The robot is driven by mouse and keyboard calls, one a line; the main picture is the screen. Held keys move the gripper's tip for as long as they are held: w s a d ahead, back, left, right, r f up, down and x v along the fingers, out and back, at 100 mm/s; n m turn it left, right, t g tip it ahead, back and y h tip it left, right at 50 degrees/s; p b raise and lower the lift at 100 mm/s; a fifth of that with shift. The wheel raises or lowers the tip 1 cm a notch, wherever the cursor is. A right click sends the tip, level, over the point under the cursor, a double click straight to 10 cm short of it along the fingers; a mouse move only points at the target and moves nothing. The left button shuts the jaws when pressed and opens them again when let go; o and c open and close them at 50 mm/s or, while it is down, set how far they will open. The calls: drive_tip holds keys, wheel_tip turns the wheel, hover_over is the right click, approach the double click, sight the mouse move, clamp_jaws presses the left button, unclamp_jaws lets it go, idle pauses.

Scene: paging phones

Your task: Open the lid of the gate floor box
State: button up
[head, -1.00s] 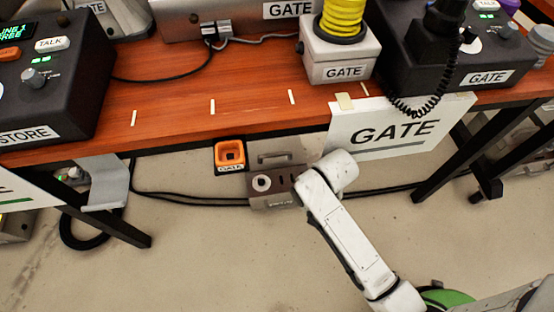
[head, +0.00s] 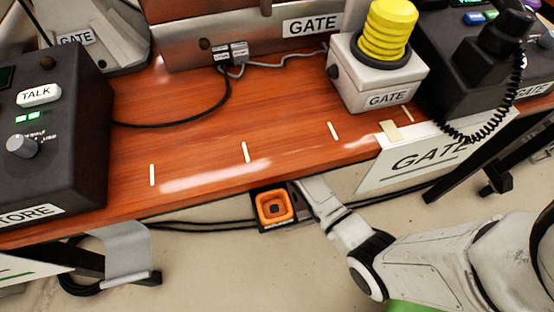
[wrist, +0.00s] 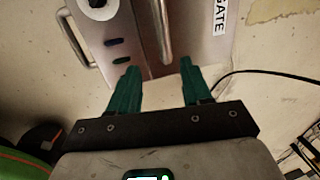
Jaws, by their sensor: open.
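The gate floor box (wrist: 120,40) fills the upper middle of the wrist view as grey metal. My gripper (wrist: 159,68) has green fingers, spread apart and empty. The bar's near end appears between the fingertips; I cannot tell the depth or whether they touch. I cannot tell which part is the lid's edge. In the head view the box and gripper are mostly hidden by the table and my arm.
The wooden table (head: 200,165) overhangs the spot. An orange square holder (head: 274,193) is beside my arm, below the table edge. A hanging "GATE" sign (head: 400,165) is to the right. Black cables run along the floor; one also shows in the wrist view (wrist: 265,73).

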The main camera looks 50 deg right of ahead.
drive_tip(key=f+b, duration=0.2)
drive_tip(key=f, duration=0.1)
drive_tip(key=w+d+f+b, duration=0.1)
drive_tip(key=f+b, duration=0.1)
drive_tip(key=f, duration=0.2)
drive_tip(key=w+f+b, duration=0.1)
drive_tip(key=f+b, duration=0.1)
drive_tip(key=f, duration=0.1)
drive_tip(key=shift+w+d+f, duration=0.15)
drive_tip(key=shift+w+f, duration=0.1)
drive_tip(key=shift+f, duration=0.05)
drive_tip(key=shift+c, duration=0.5)
clamp_jaws()
